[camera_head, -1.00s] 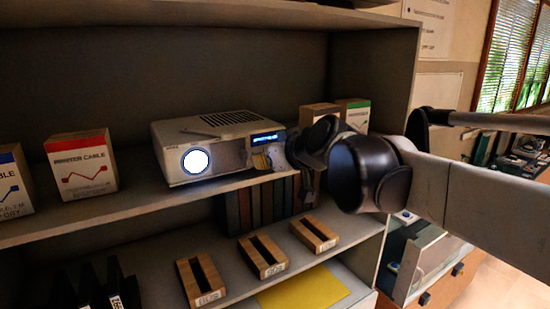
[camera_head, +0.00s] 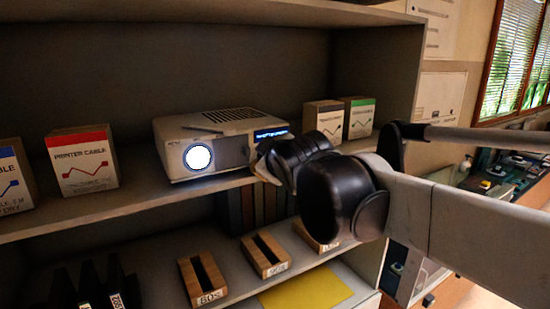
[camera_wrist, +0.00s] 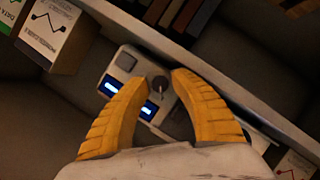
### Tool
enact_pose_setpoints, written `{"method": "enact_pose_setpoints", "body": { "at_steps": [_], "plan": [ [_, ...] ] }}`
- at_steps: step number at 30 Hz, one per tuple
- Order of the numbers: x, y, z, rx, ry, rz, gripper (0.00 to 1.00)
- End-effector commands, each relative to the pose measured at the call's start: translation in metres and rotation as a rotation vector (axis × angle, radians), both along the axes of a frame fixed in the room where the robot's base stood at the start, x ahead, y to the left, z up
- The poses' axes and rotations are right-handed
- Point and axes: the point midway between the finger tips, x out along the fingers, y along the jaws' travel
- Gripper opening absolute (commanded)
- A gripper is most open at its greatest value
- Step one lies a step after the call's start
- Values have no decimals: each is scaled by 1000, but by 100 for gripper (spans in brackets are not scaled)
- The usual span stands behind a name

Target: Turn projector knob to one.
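The white projector (camera_head: 205,125) stands on the upper shelf, its round lens lit, in the head view. Contact and depth cannot be told. Any markings around the knob are too small to read.
Slotted wooden blocks (camera_head: 202,280) and a yellow sheet (camera_head: 306,290) lie on the shelf below.

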Motion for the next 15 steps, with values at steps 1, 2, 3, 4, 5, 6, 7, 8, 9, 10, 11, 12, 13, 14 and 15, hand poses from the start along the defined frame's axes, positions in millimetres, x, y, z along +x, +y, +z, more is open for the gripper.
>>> {"method": "enact_pose_setpoints", "body": {
  "at_steps": [1,2,3,4,5,6,7,8,9,10,11,12,13,14,15],
  "plan": [
    [0,0,0,0,0,0,29],
    [0,0,0,0,-1,1,29],
    [0,0,1,0,-1,1,29],
    [-1,0,1,0,-1,1,29],
    [-2,-1,2,0,-1,1,29],
    [-5,-1,3,1,-1,1,29],
    [-8,-3,4,1,-1,1,29],
    [-11,-4,5,1,-1,1,29],
    [-17,-6,8,1,-1,1,29],
    [-22,-8,9,1,-1,1,29],
    [-28,-10,11,1,-1,1,29],
    [-36,-12,14,1,0,2,29],
    [-42,-15,16,0,0,1,29],
    [-48,-17,18,0,0,1,29],
    [-56,-20,21,0,-1,1,29]
  ]
}}
